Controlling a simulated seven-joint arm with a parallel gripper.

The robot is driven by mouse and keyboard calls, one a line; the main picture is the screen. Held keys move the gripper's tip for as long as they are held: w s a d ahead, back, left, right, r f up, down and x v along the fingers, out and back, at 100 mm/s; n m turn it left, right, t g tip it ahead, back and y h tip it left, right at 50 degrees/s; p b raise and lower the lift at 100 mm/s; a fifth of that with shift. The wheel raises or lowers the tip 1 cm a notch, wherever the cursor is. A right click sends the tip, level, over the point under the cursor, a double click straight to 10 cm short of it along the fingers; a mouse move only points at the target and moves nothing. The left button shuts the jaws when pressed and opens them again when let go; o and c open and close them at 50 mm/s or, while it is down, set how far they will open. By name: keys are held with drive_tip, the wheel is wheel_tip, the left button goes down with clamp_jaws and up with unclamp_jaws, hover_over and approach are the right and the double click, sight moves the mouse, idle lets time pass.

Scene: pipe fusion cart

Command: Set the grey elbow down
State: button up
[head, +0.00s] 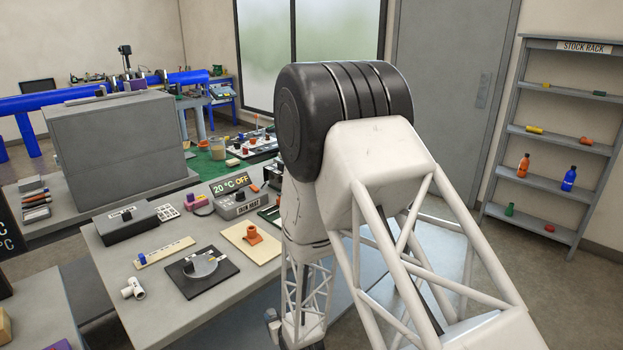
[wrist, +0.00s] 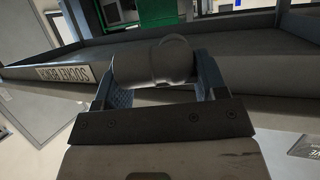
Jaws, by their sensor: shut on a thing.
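In the wrist view the grey elbow (wrist: 155,63) sits between the two fingers of my gripper (wrist: 160,80). The fingers are shut on it, one on each side. Behind it is the raised edge of a grey bench or tray with a label that seems to read "SOCKET BENCH" (wrist: 65,75). I cannot tell from this view whether the elbow touches that edge. In the head view my own arm covers the gripper and the elbow.
In the head view the grey workbench (head: 140,295) holds a white fitting (head: 132,288), a black plate with a round metal part (head: 202,267), an orange fitting on a pale board (head: 253,236), and a heater unit (head: 238,196). A stock rack (head: 548,140) stands at the right.

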drive_tip(key=w+d+f+m+h, duration=0.1)
drive_tip(key=w+d+f, duration=0.3)
drive_tip(key=d, duration=0.7)
drive_tip(key=w+d+f+m+t+h, duration=0.1)
drive_tip(key=w+d+f, duration=0.4)
drive_tip(key=d, duration=0.7)
drive_tip(key=w+d+f+m+h, duration=0.3)
drive_tip(key=d+f, duration=0.5)
drive_tip(key=d, duration=0.3)
drive_tip(key=shift+w+d+t+h, duration=0.3)
drive_tip(key=shift+w+d+h, duration=0.15)
drive_tip(key=shift+w, duration=0.3)
drive_tip(key=shift+a+r, duration=0.1)
drive_tip(key=shift+a, duration=0.05)
